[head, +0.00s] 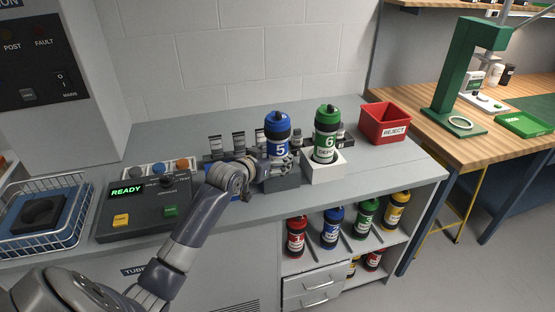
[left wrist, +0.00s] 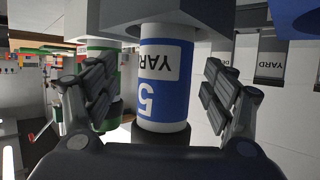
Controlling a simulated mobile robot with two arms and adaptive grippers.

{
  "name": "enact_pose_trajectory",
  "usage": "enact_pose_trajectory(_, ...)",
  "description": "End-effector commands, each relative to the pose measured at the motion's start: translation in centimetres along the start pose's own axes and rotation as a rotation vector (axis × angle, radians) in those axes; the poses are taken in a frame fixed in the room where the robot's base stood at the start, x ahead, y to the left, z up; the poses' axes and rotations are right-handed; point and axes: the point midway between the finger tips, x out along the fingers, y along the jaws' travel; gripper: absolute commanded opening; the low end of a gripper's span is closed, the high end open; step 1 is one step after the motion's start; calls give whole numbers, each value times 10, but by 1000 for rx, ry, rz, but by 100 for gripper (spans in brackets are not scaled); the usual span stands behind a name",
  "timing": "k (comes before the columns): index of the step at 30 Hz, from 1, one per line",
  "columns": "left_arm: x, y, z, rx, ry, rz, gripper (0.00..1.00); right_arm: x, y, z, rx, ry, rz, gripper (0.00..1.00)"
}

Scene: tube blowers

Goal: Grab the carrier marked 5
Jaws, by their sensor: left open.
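The carrier marked 5 (head: 278,135) is a blue cylinder with black ends and a white band, upright in a grey holder on the counter. My left gripper (head: 275,160) is at this carrier, low on its body. In the left wrist view the carrier (left wrist: 165,80) appears upside down between the two spread fingers of my left gripper (left wrist: 160,100), with gaps on both sides. The left gripper is open. The green carrier marked 6 (head: 326,135) stands in a white holder just to the right. My right gripper is not in view.
A red reject bin (head: 386,123) stands right of the carriers. A control box (head: 145,208) and a wire basket (head: 45,215) are on the left. Several spare carriers (head: 333,228) stand on the shelf below. Small labelled holders are behind the carrier.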

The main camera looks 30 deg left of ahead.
Motion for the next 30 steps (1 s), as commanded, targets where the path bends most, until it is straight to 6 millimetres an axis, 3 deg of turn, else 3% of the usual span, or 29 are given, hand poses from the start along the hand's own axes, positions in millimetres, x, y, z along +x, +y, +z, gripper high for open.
enact_pose_trajectory(5, 8, -1, 1, 0, -2, 0, 76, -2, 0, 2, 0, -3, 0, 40)
enact_pose_trajectory(16, 48, -7, 4, -1, -1, 1, 76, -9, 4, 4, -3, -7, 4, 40)
enact_pose_trajectory(27, 54, -7, 4, 2, -1, 0, 76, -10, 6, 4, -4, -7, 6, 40)
enact_pose_trajectory(30, 54, -7, 5, 1, -1, 0, 56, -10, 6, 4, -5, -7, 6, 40)
